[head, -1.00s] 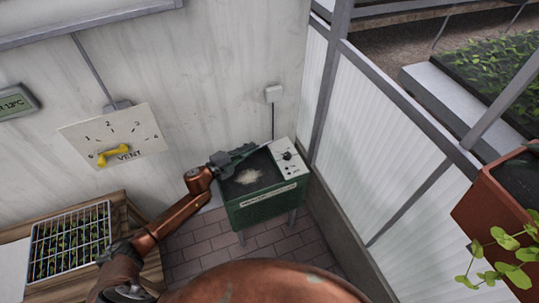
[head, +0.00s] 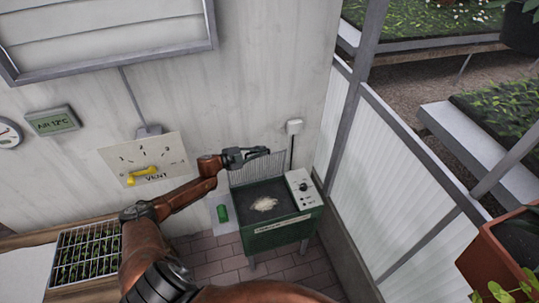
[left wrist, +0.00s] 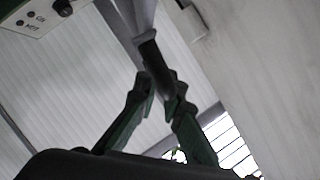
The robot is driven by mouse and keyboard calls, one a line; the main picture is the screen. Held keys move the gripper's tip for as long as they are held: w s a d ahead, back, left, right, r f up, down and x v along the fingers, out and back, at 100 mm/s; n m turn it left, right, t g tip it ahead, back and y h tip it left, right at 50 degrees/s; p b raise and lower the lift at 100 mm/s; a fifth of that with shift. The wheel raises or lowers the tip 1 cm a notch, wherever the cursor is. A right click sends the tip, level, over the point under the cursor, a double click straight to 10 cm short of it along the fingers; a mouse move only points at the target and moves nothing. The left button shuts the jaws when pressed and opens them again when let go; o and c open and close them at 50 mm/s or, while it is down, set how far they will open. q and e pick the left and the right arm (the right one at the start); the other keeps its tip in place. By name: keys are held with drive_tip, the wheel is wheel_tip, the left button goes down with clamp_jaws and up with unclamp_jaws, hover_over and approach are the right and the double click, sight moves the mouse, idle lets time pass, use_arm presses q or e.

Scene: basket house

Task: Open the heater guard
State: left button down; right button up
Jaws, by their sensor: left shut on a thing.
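The heater is a green box on legs (head: 280,234) against the wall, with a dark open top and a pale fluffy clump (head: 264,204) lying in it. Its guard, a wire mesh panel (head: 256,172), stands raised at the back edge, close to the wall. My left gripper (head: 262,152) is at the guard's upper edge. In the left wrist view, the fingers (left wrist: 163,92) are shut on a dark bar-like part of the guard (left wrist: 149,55). My right gripper is not in view.
A white control panel with a dark knob (head: 303,188) is on the heater's right side. A green cylinder (head: 222,213) lies left of it. A seedling tray (head: 85,252) sits on a bench at left. A ribbed partition (head: 388,180) bounds the right.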

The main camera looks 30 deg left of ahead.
use_arm(q)
drive_tip(key=shift+a+f, duration=0.1)
drive_tip(key=shift+a, duration=0.1)
drive_tip(key=c, duration=2.3)
unclamp_jaws()
drive_tip(key=shift+d, duration=0.1)
drive_tip(key=v, duration=1.2)
